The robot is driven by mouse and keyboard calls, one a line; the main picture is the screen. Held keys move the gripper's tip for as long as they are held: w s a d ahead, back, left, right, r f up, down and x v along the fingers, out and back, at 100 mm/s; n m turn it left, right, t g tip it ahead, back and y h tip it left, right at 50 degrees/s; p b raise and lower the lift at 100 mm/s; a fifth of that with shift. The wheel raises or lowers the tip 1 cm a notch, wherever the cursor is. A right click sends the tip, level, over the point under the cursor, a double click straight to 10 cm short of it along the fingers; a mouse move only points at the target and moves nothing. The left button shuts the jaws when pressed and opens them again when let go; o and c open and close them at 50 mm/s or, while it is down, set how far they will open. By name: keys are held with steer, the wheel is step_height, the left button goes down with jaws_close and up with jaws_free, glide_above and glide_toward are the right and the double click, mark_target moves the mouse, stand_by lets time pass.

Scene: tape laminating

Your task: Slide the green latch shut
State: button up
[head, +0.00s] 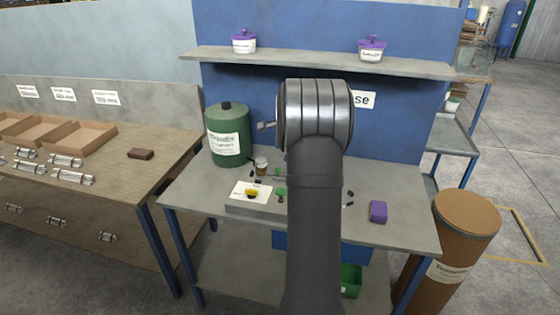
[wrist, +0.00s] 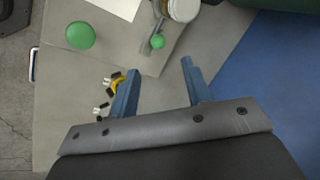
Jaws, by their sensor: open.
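Two green knobs show on the grey bench fixture. In the wrist view, a small round green knob (wrist: 157,41) sits by a narrow dark grey strip, just beyond my fingertips. A larger green knob (wrist: 80,35) lies further left. The head view also shows a green knob (head: 277,172) at the back and another green knob (head: 281,193) in front, close to my arm. I cannot tell for certain which one is the latch. My gripper (wrist: 160,68) is open, its two blue fingers apart with nothing between them. In the head view my arm hides part of the fixture.
A small jar (wrist: 183,8) stands close behind the small knob. A white card (head: 242,191) lies left on the fixture. A green drum (head: 229,133) stands at the bench's back left. A purple block (head: 378,211) lies right.

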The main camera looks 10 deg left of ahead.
steer(key=v, duration=0.7)
steer(key=x, duration=1.7)
steer(key=shift+f, duration=0.4)
steer(key=shift+d+r, duration=0.15)
steer(key=shift+d, duration=0.5)
